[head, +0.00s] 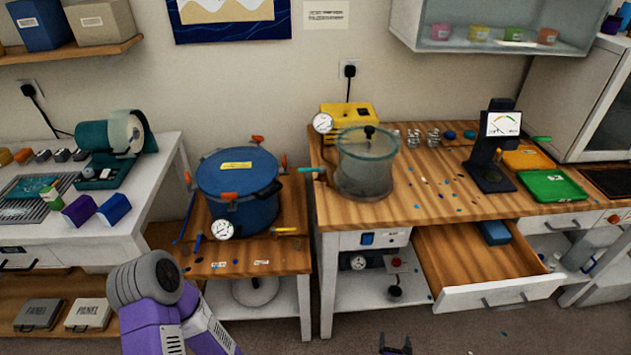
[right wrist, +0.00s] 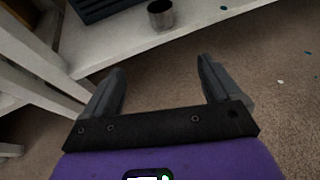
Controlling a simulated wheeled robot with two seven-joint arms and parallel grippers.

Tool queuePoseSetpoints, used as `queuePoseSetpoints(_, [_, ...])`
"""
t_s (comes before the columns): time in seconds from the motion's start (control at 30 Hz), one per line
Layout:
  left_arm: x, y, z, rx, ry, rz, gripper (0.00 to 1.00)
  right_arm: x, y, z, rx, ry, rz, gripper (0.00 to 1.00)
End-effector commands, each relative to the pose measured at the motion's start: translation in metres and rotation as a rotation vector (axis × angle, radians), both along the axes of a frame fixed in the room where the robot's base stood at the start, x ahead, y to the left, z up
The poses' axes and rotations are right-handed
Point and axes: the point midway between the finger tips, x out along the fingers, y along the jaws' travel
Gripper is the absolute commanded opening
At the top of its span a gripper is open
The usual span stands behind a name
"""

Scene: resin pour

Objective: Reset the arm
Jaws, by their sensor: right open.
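My right gripper (head: 395,347) shows only as dark fingertips at the bottom edge of the head view, in front of the right bench and low over the floor. In the right wrist view my right gripper (right wrist: 162,67) is open, with its two fingers wide apart and nothing between them. Beyond the fingers are the carpet and a white low shelf with a small grey metal cup (right wrist: 160,14). My left arm's purple and grey links (head: 155,290) show at the lower left of the head view. My left gripper is not in view.
The drawer (head: 480,262) of the right bench (head: 430,200) stands pulled out, with a blue item inside. A blue pressure pot (head: 238,180) stands on the lower middle bench. A clear-walled chamber (head: 366,165) stands on the right bench. Carpet in front is mostly clear.

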Motion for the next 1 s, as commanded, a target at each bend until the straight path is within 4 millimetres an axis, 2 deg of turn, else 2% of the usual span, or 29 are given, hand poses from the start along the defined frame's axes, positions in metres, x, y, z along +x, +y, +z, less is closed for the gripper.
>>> queuePoseSetpoints(0.2, [0.002,0.0,0.0,0.001,-0.004,0.0,0.0,0.021,0.064,0.029,0.004,-0.019,0.292,0.91])
queuePoseSetpoints(0.37, [0.001,0.0,0.0,0.0,-0.002,0.0,0.0,0.021,0.127,0.055,-0.01,-0.019,0.584,0.91])
queuePoseSetpoints(0.47, [0.001,0.0,0.0,0.001,-0.003,0.0,0.0,0.004,0.178,0.075,-0.044,-0.003,0.85,0.91])
queuePoseSetpoints(0.53, [0.001,0.0,0.0,0.001,-0.003,0.0,0.0,-0.021,0.213,0.09,-0.094,0.022,1.075,0.91])
queuePoseSetpoints(0.63, [0.001,0.0,0.0,0.001,-0.003,0.0,0.0,-0.069,0.246,0.108,-0.205,0.071,1.399,0.91])
queuePoseSetpoints(0.7, [0.001,0.0,0.0,0.001,-0.003,0.0,0.0,-0.104,0.256,0.118,-0.31,0.107,1.605,0.91])
queuePoseSetpoints(0.77, [0.001,0.0,0.0,0.001,-0.003,0.0,0.0,-0.132,0.256,0.126,-0.415,0.135,1.767,0.91])
queuePoseSetpoints(0.8, [0.001,0.0,0.0,0.001,-0.003,0.0,0.0,-0.148,0.252,0.131,-0.493,0.153,1.866,0.91])
queuePoseSetpoints(0.9, [0.001,0.0,0.0,0.001,-0.003,0.001,0.0,-0.181,0.237,0.146,-0.715,0.177,2.081,0.91])
queuePoseSetpoints(1.0, [0.001,0.0,0.0,0.001,-0.003,0.0,0.0,-0.202,0.218,0.165,-0.965,0.168,2.246,0.91])
